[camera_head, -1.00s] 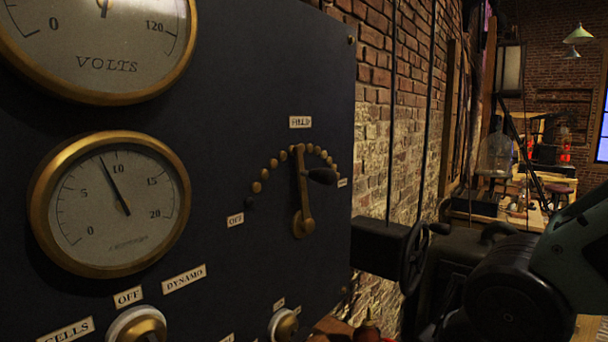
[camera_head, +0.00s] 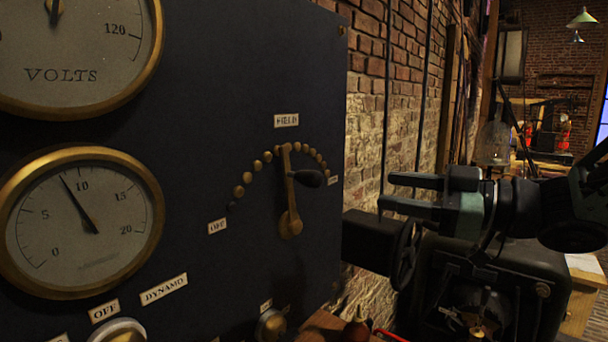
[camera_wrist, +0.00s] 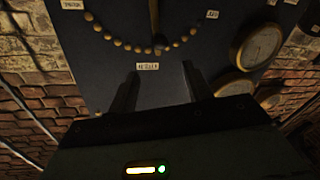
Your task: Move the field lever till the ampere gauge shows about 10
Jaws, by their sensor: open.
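The field lever (camera_head: 290,195) is a brass arm on the dark panel, nearly upright, its tip at the top of an arc of brass studs. Its black knob (camera_head: 311,179) sticks out to the right. The ampere gauge (camera_head: 82,220) is the lower brass-rimmed dial; its needle points just left of the numeral 10. My gripper (camera_head: 388,193) is open and empty, right of the knob and apart from it, fingers pointing left. In the wrist view my gripper (camera_wrist: 160,85) faces the panel, where part of the lever (camera_wrist: 154,14) shows upside down at the top edge.
The volts gauge (camera_head: 75,55) is above the ampere gauge. A black handwheel (camera_head: 406,255) and dark machine stand below my gripper. A brick wall (camera_head: 370,110) runs behind. The space between my fingers and the knob looks clear.

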